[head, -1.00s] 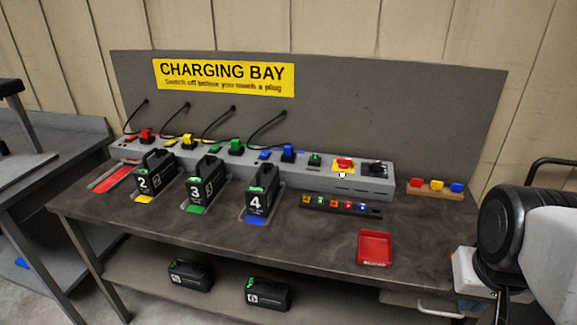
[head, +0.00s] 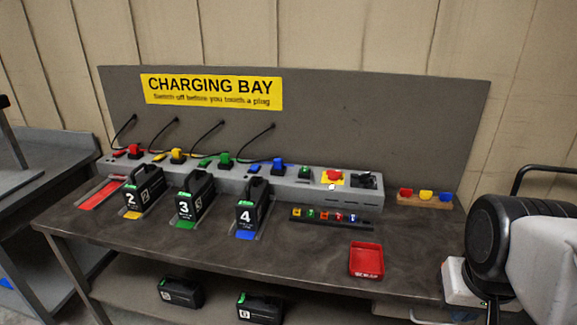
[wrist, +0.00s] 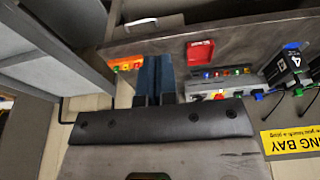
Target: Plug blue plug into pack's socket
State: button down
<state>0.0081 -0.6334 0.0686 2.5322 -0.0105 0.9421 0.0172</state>
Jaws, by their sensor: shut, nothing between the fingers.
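The blue plug (head: 278,166) sits upright on the grey charging strip, behind and right of pack 4. A blue piece on the strip in the wrist view (wrist: 258,95) appears to be the same plug. Pack 4 (head: 246,217) is black with a handle and a green top piece, standing on the bench behind a blue tag (head: 247,235); it also shows in the wrist view (wrist: 285,68). Its socket is too small to make out. My gripper (wrist: 154,62) is shut and empty, apart from plug and pack; the head view does not show its fingers.
Packs 2 (head: 143,190) and 3 (head: 195,195) stand left of pack 4. A red tray (head: 366,260), a black row of small coloured parts (head: 325,217) and a wooden block with coloured pieces (head: 425,200) lie to the right. Black cables hang behind the strip. Bench front centre is clear.

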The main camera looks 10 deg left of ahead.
dwell(0.4)
jog(key=c, duration=0.6)
grip_release()
jog(key=shift+c, duration=0.2)
jog(key=w+a+r, duration=0.2)
jog(key=w+a, duration=0.3)
jog(key=w, duration=0.7)
jog(key=w+a+r+t, duration=0.15)
jog(key=w+a, duration=0.35)
jog(key=w, duration=0.7)
jog(key=w+a+r+g, duration=0.1)
jog(key=w+a+r, duration=0.3)
jog(key=w, duration=0.9)
jog(key=w+a+f, duration=0.5)
jog(key=w+a, duration=0.3)
jog(key=a, duration=0.2)
jog(key=w+a+f+t, duration=0.1)
jog(key=w+a+f, duration=0.4)
jog(key=w+a, duration=0.3)
jog(key=w+a+f, duration=0.4)
jog(key=w+a, duration=0.5)
jog(key=a, duration=0.2)
jog(key=shift+a+f, duration=0.4)
